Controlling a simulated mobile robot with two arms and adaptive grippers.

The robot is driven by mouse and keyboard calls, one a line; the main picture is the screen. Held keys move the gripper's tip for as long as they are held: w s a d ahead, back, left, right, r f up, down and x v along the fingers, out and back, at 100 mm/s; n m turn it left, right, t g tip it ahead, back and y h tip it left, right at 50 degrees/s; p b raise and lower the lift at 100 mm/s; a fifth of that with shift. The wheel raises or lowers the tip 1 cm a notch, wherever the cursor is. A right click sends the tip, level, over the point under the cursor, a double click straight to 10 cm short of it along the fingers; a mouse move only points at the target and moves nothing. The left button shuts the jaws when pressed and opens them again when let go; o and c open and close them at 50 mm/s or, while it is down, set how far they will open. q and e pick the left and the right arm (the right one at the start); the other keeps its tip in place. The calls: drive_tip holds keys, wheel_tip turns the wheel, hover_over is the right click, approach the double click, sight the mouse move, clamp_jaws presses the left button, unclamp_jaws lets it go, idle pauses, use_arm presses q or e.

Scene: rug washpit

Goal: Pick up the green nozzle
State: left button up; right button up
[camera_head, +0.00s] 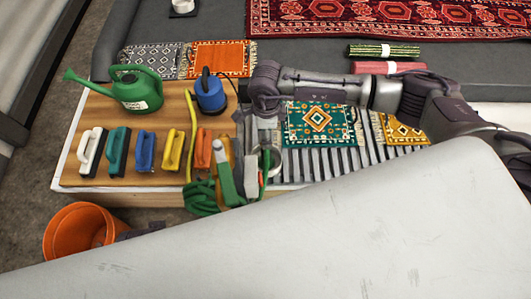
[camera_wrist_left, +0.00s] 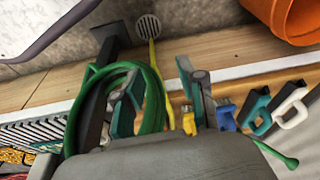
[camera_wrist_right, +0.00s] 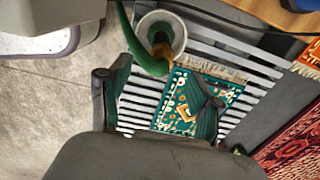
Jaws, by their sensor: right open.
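A curved green piece with a brass-coloured end, which looks like the green nozzle (camera_wrist_right: 143,48), leans over a round white rim in the right wrist view. My right gripper (camera_wrist_right: 155,75) is open and empty. The nozzle lies just beyond its fingertips, toward the left finger. In the head view my right arm reaches across from the right, and clutter below its end makes the nozzle hard to separate. My left gripper (camera_wrist_left: 155,85) is open, its fingers apart, beside a looped green hose (camera_wrist_left: 88,110). I see nothing clearly held between them.
A wooden top (camera_head: 120,120) carries a green watering can (camera_head: 137,88), a blue pump (camera_head: 210,95) and several coloured brushes. A teal rug (camera_head: 320,124) lies on a slatted grate. An orange bucket (camera_head: 75,235) stands at lower left. A large pale surface blocks the lower head view.

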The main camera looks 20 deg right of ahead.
sight(266, 152)
wheel_tip(266, 152, down, 4)
drive_tip(key=shift+r, duration=0.2)
wheel_tip(266, 152, down, 4)
drive_tip(key=shift+w+r+b, duration=0.1)
drive_tip(key=shift+r+b, duration=0.05)
drive_tip(key=shift+b, duration=0.55)
drive_tip(key=shift+f, duration=0.3)
use_arm(q)
wheel_tip(266, 152, up, 6)
drive_tip(key=shift+a+f, duration=0.1)
use_arm(e)
drive_tip(key=c, duration=1.1)
clamp_jaws()
drive_tip(key=shift+w+r, duration=0.1)
drive_tip(key=shift+r, duration=0.05)
